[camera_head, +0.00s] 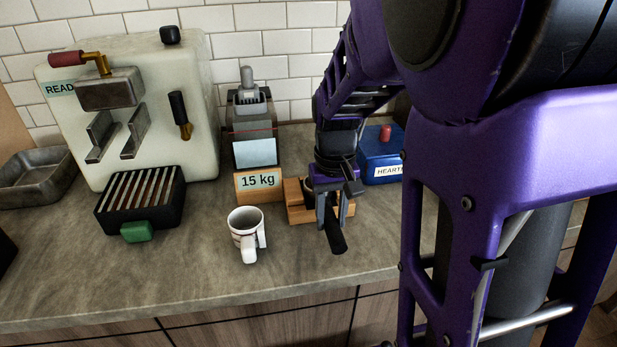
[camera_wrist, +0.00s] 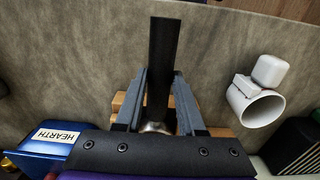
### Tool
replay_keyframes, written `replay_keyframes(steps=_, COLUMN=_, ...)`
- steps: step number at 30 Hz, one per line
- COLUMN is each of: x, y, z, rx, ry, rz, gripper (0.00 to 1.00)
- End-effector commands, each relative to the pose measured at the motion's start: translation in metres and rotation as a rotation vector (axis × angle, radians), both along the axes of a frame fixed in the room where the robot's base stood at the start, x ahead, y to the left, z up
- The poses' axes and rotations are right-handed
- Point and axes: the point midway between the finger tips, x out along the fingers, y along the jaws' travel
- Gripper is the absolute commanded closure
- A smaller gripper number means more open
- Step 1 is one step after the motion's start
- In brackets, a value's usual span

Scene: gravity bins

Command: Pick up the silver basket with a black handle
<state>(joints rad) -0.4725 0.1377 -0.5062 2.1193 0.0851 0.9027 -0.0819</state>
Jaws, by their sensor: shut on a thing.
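The silver basket with a black handle sits at a wooden stand (camera_head: 293,212) on the counter. Its black handle (camera_head: 337,240) sticks out toward the counter's front, and it also shows in the wrist view (camera_wrist: 162,55). A small silver part (camera_wrist: 155,127) shows at the handle's base; the rest of the basket is hidden by my gripper. My gripper (camera_head: 329,218) points down over the stand, its fingers on both sides of the handle, shut on it. I cannot tell whether the basket is still resting on the stand.
A white mug (camera_head: 246,235) stands left of the stand. Behind are a grinder (camera_head: 252,130) with a "15 kg" sign (camera_head: 258,183) and a blue "HEARTH" box (camera_head: 378,152). A cream coffee machine (camera_head: 150,110) with a black drip tray (camera_head: 150,195) stands left. The counter front is clear.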

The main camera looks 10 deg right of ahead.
Motion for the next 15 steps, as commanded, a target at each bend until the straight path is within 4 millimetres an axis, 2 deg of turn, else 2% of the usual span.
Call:
replay_keyframes(steps=5, x=0.001, y=0.0, z=0.014, rx=0.002, ry=-0.004, rz=0.0, gripper=1.0)
replay_keyframes(steps=15, x=0.001, y=0.0, z=0.078, rx=0.001, ry=-0.006, rz=0.0, gripper=1.0)
